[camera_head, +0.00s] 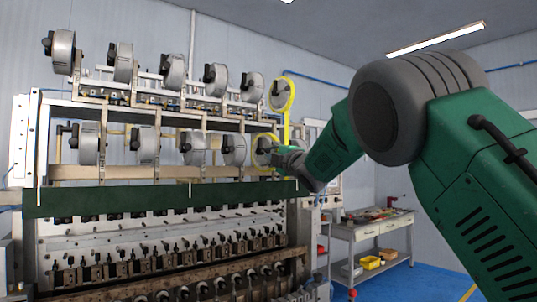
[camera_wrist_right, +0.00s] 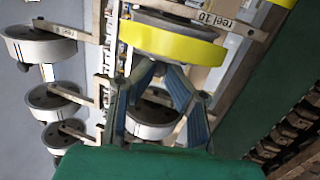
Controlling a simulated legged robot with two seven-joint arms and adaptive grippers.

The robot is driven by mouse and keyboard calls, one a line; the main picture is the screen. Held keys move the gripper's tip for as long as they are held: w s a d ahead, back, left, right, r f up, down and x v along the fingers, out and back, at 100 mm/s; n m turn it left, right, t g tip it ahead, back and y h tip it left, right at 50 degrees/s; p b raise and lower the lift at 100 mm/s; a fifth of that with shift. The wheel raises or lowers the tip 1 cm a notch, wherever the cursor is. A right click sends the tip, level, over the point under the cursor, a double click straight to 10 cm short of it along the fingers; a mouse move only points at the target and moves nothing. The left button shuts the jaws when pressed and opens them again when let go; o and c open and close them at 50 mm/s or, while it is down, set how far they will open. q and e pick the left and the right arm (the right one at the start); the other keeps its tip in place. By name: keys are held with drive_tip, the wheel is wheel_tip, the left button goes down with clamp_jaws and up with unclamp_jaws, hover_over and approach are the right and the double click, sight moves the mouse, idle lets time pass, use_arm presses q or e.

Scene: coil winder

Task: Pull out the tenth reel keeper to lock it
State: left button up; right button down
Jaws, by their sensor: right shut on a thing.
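The tenth reel (camera_head: 261,150), grey with a yellow rim, is at the right end of the winder's lower reel row. In the right wrist view its yellow rim (camera_wrist_right: 170,42) is at the top, beside a bracket marked "reel 10" (camera_wrist_right: 216,21). My right gripper (camera_head: 283,157) is at this reel, its arm coming in from the right. In the right wrist view its blue-padded fingers (camera_wrist_right: 160,67) converge in front of the reel, shut on the tenth reel keeper. The keeper is mostly hidden between the fingertips. My left gripper is not in view.
Other grey reels (camera_head: 88,143) hang on brackets along both rows. Another yellow-rimmed reel (camera_head: 281,96) is just above the tenth. A green panel (camera_head: 150,197) runs below the lower row. A workbench (camera_head: 370,229) stands at the right on blue floor.

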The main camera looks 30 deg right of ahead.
drive_tip(key=shift+s+r, duration=0.1)
drive_tip(key=shift+s, duration=0.15)
drive_tip(key=shift+s+b, duration=0.4)
drive_tip(key=shift+s, duration=0.4)
drive_tip(key=shift+s, duration=0.1)
drive_tip(key=c, duration=1.6)
unclamp_jaws()
drive_tip(key=shift+d, duration=0.1)
drive_tip(key=shift+s+b, duration=0.1)
drive_tip(key=shift+b, duration=0.2)
